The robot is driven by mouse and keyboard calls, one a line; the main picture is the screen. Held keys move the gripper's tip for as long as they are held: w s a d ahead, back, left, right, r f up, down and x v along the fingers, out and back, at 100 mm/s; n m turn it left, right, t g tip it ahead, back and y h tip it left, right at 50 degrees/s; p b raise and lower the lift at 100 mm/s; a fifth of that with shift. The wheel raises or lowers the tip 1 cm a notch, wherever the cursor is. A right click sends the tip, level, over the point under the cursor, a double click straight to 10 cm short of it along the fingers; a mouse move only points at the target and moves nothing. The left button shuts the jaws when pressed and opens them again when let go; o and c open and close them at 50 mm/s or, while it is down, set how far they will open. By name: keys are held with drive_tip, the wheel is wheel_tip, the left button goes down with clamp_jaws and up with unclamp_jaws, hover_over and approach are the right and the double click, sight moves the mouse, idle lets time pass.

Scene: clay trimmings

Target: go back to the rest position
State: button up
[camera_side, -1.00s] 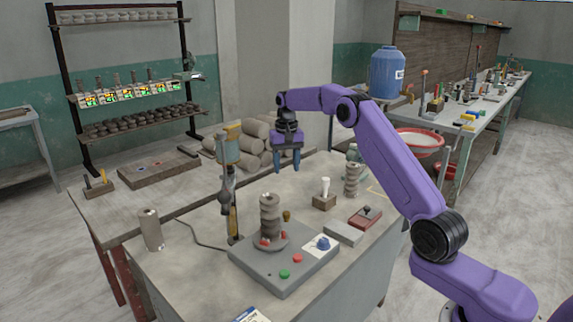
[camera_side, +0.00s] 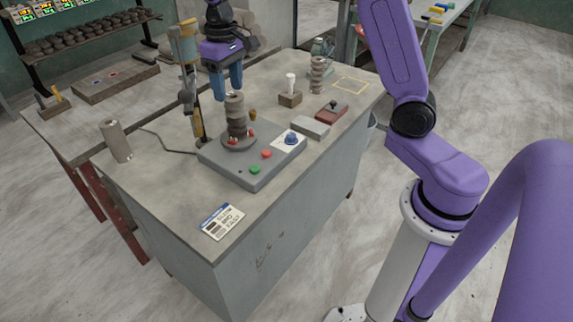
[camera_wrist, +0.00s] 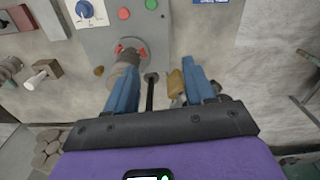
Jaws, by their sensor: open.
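My gripper (camera_side: 227,95) is at the end of my purple arm, its two blue fingers pointing down. It is above the bench, close over the top of the ribbed grey clay column (camera_side: 236,118) in the side view; whether they touch is unclear there. In the wrist view my gripper (camera_wrist: 160,68) has its fingers spread apart with nothing held between them. The grey machine box (camera_wrist: 105,42) with its red-clamped round plate lies beyond the fingertips, and the clay column (camera_wrist: 124,66) is partly hidden by the left finger.
A tall tool stand (camera_side: 190,85) rises just left of my gripper. A clay cylinder (camera_side: 116,141), a second ribbed column (camera_side: 317,75), a small block with a white peg (camera_side: 290,97) and a red-brown box (camera_side: 332,112) stand on the bench (camera_side: 165,190). Its front left is mostly clear.

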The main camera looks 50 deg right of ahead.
drive_tip(key=s+a+n, duration=0.2)
drive_tip(key=s+n, duration=0.1)
drive_tip(key=s, duration=0.5)
drive_tip(key=s+a+n, duration=0.2)
drive_tip(key=s+a, duration=0.1)
drive_tip(key=s, duration=0.5)
drive_tip(key=s+d+f+n, duration=0.1)
drive_tip(key=s+d+n, duration=0.1)
drive_tip(key=s, duration=0.7)
drive_tip(key=s+d+f+n, duration=0.2)
drive_tip(key=s+d+n, duration=0.1)
drive_tip(key=s, duration=0.5)
drive_tip(key=shift+s+d+f+n, duration=0.2)
drive_tip(key=shift+s+d+n, duration=0.15)
drive_tip(key=shift+n, duration=0.25)
drive_tip(key=shift+a, duration=0.1)
